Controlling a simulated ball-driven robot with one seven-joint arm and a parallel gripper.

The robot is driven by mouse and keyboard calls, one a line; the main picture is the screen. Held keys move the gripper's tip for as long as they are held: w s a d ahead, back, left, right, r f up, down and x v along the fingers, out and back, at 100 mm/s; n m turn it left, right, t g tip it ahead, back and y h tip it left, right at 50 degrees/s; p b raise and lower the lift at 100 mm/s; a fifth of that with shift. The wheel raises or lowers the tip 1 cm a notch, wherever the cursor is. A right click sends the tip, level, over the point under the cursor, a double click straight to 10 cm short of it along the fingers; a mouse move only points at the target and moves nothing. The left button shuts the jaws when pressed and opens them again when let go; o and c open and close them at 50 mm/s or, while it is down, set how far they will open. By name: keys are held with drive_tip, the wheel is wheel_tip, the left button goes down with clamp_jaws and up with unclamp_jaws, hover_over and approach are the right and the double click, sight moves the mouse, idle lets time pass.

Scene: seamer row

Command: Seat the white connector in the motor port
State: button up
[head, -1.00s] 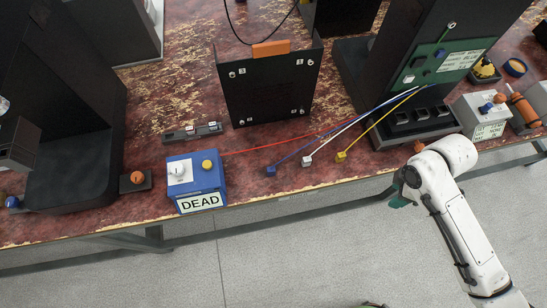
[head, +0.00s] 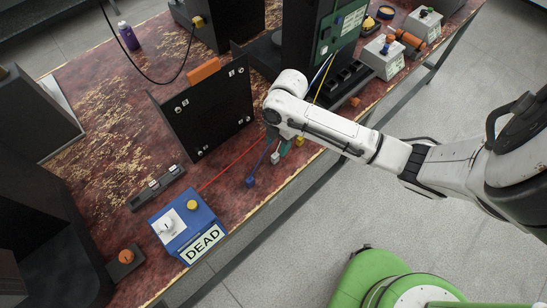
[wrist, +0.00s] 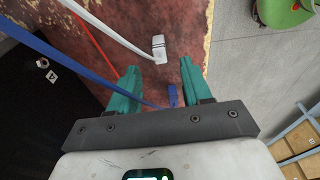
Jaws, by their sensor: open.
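The white connector (head: 275,157) lies near the table's front edge on a white wire. In the wrist view the white connector (wrist: 159,47) sits just beyond my fingertips, roughly centred between them. My gripper (wrist: 160,74) is open and empty, its teal fingers apart above the table. In the head view my gripper (head: 280,143) is largely hidden under my arm, beside the white connector. The blue connector (wrist: 173,95) shows between the fingers, closer to the palm. Black sockets (head: 345,77) stand at the foot of the dark housing; I cannot tell which is the motor port.
The blue connector (head: 251,182) and yellow connector (head: 299,141) lie on either side of the white one. A green board (head: 340,28) is on the housing. A black panel (head: 208,108) stands left. A blue box (head: 188,227) reads DEAD.

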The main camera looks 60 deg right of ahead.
sight(276, 155)
drive_tip(key=shift+w+a+f+p, duration=0.1)
drive_tip(key=shift+a+f+p, duration=0.15)
drive_tip(key=shift+f, duration=1.05)
drive_tip(key=shift+a+f+p, duration=0.15)
drive_tip(key=shift+a+f, duration=0.05)
drive_tip(key=shift+f, duration=1.1)
clamp_jaws()
